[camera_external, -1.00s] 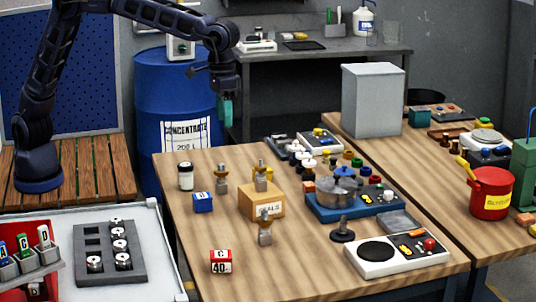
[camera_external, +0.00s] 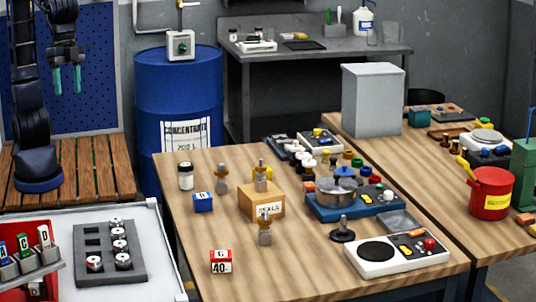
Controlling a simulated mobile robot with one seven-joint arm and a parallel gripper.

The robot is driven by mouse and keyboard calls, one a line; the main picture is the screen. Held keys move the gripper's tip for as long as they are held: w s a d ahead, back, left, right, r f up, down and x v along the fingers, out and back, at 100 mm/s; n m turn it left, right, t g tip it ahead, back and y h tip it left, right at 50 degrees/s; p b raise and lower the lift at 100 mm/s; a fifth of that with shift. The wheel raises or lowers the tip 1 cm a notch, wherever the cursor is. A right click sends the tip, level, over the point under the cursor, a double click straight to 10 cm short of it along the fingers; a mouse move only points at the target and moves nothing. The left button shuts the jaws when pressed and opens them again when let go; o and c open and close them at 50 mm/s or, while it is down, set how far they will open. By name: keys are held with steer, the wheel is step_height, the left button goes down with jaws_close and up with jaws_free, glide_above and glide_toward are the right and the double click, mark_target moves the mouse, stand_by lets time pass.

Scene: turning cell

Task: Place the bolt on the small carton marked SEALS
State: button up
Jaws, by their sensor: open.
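The small carton marked SEALS (camera_external: 256,207) is a tan box in the middle of the near wooden table. A brass-and-grey fitting (camera_external: 261,178) appears to stand on its top. Similar fittings stand in front of the carton (camera_external: 265,232) and to its left (camera_external: 221,182). A dark piece with a wide round foot and an upright shank (camera_external: 342,232) stands right of the carton; it may be the bolt, but I cannot tell for sure. My gripper (camera_external: 68,82) is open and empty, fingers down, in front of the blue pegboard, far left of the carton.
A blue box (camera_external: 203,203), a white jar (camera_external: 185,177) and a red-white box (camera_external: 221,262) stand left of the carton. A blue unit with a pot (camera_external: 338,187) and a white hotplate (camera_external: 398,257) stand right. A blue drum (camera_external: 178,90) stands behind the table's left end.

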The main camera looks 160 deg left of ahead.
steer(key=s+d+f+m, duration=0.4)
steer(key=s+d, duration=0.4)
steer(key=s, duration=0.1)
steer(key=s+d+f+m+t, duration=0.1)
steer(key=s+d+f+m, duration=0.2)
steer(key=s+d, duration=0.5)
steer(key=shift+s+d+f+m+t, duration=0.3)
steer(key=shift+s+f+m, duration=0.15)
steer(key=shift+s, duration=0.25)
